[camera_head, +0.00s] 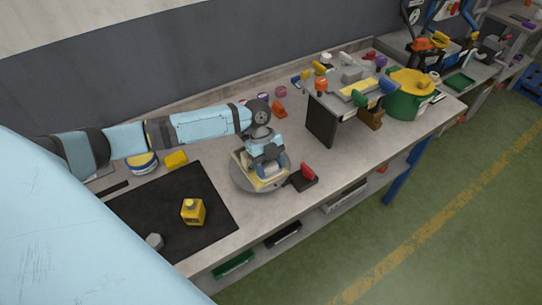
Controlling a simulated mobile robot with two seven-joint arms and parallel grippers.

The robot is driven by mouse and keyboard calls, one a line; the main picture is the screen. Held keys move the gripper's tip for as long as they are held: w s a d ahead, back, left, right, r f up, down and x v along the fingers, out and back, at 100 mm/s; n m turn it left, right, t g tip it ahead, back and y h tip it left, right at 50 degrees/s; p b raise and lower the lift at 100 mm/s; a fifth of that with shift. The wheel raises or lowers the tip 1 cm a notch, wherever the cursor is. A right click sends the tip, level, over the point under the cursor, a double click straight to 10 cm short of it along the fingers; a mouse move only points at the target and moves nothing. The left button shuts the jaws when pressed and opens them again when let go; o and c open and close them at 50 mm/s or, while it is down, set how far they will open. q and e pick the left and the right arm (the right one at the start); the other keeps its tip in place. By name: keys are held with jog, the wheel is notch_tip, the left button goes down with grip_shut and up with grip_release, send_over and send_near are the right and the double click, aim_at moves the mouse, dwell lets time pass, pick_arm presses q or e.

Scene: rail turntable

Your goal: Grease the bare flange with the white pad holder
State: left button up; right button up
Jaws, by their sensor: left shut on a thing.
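My left gripper (266,166) reaches down from the left over a round grey turntable (240,183) on the bench. It is shut on a small whitish piece, which looks like the white pad holder (271,172). The gripper hides most of it. Below it, a pale yellow-cream piece (244,163) lies on the turntable. I cannot make out the bare flange clearly, or whether the pad touches anything. My right gripper is not in view.
A red-handled block (305,176) stands just right of the turntable. A grey raised stand (320,121) and a green bin (404,104) stand to the right. The front bench edge is close.

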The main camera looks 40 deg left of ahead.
pick_arm(q)
notch_tip(320, 180, up, 6)
jog(key=p, duration=0.5)
jog(key=shift+f, duration=0.2)
jog(key=shift+r, duration=0.95)
